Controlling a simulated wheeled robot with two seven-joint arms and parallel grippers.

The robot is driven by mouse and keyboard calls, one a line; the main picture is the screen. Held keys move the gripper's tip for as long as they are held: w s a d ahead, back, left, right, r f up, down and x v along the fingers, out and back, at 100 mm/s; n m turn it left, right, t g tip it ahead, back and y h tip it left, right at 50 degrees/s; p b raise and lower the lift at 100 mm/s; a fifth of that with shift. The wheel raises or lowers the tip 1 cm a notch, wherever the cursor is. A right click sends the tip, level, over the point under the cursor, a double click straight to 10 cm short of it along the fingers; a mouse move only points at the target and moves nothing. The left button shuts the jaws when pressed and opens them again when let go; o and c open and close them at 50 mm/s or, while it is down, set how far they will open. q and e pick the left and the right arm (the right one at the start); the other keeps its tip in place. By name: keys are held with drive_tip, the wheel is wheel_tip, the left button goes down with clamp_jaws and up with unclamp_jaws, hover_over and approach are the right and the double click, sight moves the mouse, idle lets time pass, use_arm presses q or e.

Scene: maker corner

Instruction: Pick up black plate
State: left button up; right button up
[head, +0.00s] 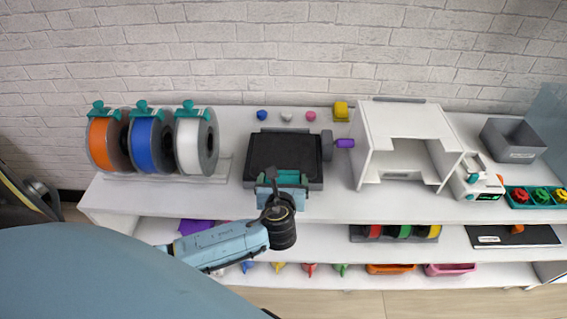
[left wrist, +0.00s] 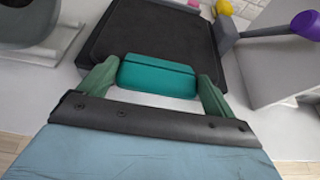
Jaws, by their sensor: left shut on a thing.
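The black plate (head: 284,152) lies flat on a grey stand on the white top shelf, with a teal grip on its near edge. In the left wrist view the plate (left wrist: 153,35) fills the upper middle and the teal grip (left wrist: 157,75) shows in front of it. My left gripper (head: 283,179) is at the plate's near edge, shut on the teal grip, with one green finger at each end of it. My right gripper is not in view.
Orange, blue and white spools (head: 148,143) stand left of the plate. Small coloured knobs (head: 286,116) sit behind. Lower shelves hold spools (head: 396,232) and trays.

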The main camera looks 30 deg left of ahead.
use_arm(q)
wheel_tip(320, 180, up, 9)
drive_tip(key=p, duration=0.2)
drive_tip(key=shift+r+p, duration=0.15)
drive_tip(key=shift+p, duration=0.25)
drive_tip(key=shift+r, duration=0.4)
idle(0.4)
